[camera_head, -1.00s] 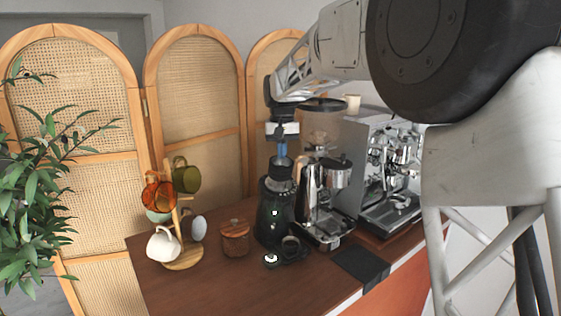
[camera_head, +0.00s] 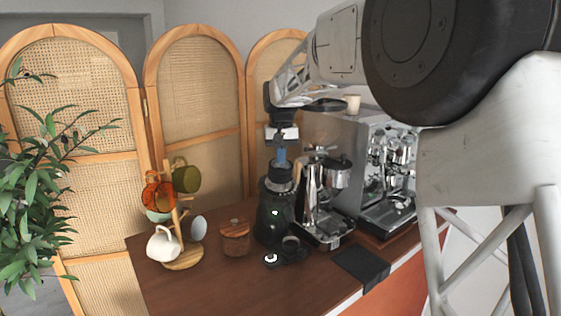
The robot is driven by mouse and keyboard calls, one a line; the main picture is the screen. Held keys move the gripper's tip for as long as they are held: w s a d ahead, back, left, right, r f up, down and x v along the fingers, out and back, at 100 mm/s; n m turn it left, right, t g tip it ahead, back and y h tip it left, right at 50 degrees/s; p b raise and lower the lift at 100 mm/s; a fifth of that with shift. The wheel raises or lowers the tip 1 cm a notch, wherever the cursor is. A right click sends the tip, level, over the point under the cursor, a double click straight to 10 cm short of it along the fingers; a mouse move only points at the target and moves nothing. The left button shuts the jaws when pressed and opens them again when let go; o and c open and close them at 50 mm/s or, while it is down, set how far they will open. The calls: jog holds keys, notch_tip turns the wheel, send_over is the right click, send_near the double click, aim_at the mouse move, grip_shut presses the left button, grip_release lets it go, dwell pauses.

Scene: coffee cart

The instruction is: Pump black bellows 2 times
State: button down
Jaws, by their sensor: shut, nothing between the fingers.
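A black grinder (camera_head: 274,216) stands on the wooden counter, with the black bellows (camera_head: 279,177) on its top. My gripper (camera_head: 281,161) points straight down over the bellows. Its bluish fingers are shut with nothing between them. The fingertips seem to touch the top of the bellows, and the bellows looks pressed low. The exact contact spot is too small to tell.
A second grinder (camera_head: 314,195) and a coffee machine (camera_head: 386,178) stand close on the right. A black mat (camera_head: 361,265) lies in front. The front left of the counter (camera_head: 215,288) is clear.

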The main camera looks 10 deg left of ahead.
jog(key=shift+s+d+r, duration=0.1)
jog(key=shift+r, duration=0.55)
jog(key=shift+s+d+r, duration=0.1)
jog(key=shift+r, duration=0.55)
jog(key=shift+r, duration=0.15)
jog(key=shift+r, duration=1.85)
jog(key=shift+s+d, duration=0.1)
